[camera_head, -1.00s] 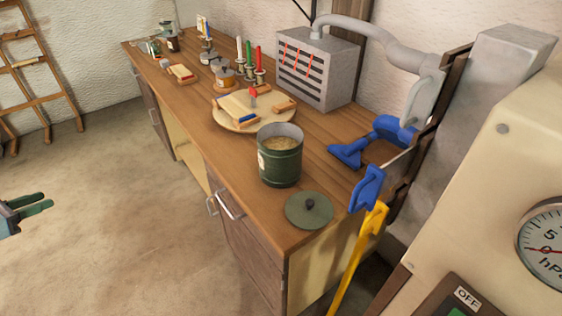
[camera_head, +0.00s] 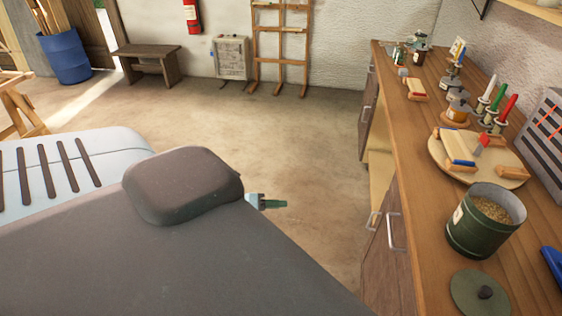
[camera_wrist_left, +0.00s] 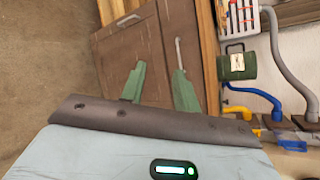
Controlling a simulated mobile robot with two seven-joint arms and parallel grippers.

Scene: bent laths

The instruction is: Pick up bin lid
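The bin lid (camera_head: 478,293) is a flat round green disc with a dark knob. It lies on the wooden worktop at the lower right of the head view, its lower edge cut off. The green bin (camera_head: 478,232) stands open just behind it, with grainy pale contents; a green container, likely this bin, shows in the left wrist view (camera_wrist_left: 236,67). My left gripper (camera_head: 273,204) is left of the worktop, apart from the lid, mostly behind my own arm. In the left wrist view its two green fingers (camera_wrist_left: 159,68) are spread, with nothing between them. My right gripper is not in view.
The worktop (camera_head: 405,125) carries a round board (camera_head: 436,157) with blocks, candles (camera_head: 497,97) and several small containers farther back. Cabinet handles (camera_head: 391,231) stick out at its front. The floor (camera_head: 290,130) left of it is clear.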

